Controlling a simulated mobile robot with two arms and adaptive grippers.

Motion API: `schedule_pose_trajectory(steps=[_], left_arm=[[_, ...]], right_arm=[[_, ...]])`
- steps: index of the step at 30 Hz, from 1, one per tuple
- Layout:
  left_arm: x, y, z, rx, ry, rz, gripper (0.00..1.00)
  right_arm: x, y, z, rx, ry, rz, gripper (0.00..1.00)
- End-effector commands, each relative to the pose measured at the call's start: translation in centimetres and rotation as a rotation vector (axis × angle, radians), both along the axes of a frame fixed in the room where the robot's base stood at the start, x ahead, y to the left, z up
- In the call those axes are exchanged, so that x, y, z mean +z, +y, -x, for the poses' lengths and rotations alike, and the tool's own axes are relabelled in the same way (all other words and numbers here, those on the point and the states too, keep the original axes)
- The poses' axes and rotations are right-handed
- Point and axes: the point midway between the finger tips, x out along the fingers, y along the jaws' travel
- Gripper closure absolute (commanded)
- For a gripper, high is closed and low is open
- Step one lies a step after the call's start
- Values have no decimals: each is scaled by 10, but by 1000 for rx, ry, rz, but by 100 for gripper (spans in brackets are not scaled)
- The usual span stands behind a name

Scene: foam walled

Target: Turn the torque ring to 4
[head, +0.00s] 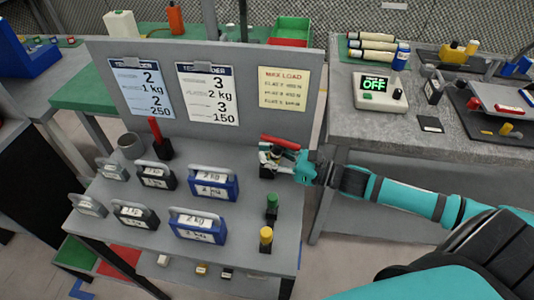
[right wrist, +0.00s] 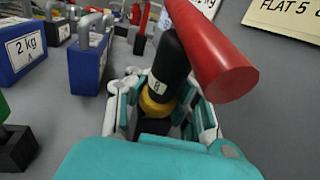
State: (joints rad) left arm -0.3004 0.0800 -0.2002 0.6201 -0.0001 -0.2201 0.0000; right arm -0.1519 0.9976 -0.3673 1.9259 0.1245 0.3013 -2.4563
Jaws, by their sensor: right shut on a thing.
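A torque tool with a red crosswise handle (head: 281,143) stands at the right of the grey bench. In the right wrist view its red handle (right wrist: 214,52), black body (right wrist: 171,58) and a yellow band (right wrist: 154,106) show, with a small white mark, too small to read surely, just above the band. My right gripper (head: 284,163) reaches in from the right and is shut on the tool around the ring area; its fingers also show in the right wrist view (right wrist: 163,108) on both sides of the band. The tool's foot is mostly hidden. My left gripper is out of view.
Green-topped (head: 271,204) and yellow-topped (head: 265,236) pieces stand in front of the tool. Blue 2 kg weights (head: 213,187) and smaller weights stand left. An upright back panel (head: 248,80) bears posters. A right-hand table (head: 365,125) holds a display reading OFF (head: 377,85).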

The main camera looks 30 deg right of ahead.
Motion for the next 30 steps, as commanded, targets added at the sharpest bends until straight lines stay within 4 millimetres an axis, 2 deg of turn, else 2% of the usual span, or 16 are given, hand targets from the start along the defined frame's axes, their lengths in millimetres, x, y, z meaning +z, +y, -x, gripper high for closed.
schedule_pose_trajectory(steps=[8,9,19,30], left_arm=[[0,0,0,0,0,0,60],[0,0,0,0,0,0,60],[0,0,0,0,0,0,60],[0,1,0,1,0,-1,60]], right_arm=[[-5,0,1,-1,9,3,100],[-5,0,1,-1,9,3,92],[-3,0,1,-1,7,2,49],[-2,-2,3,-1,4,1,48]])
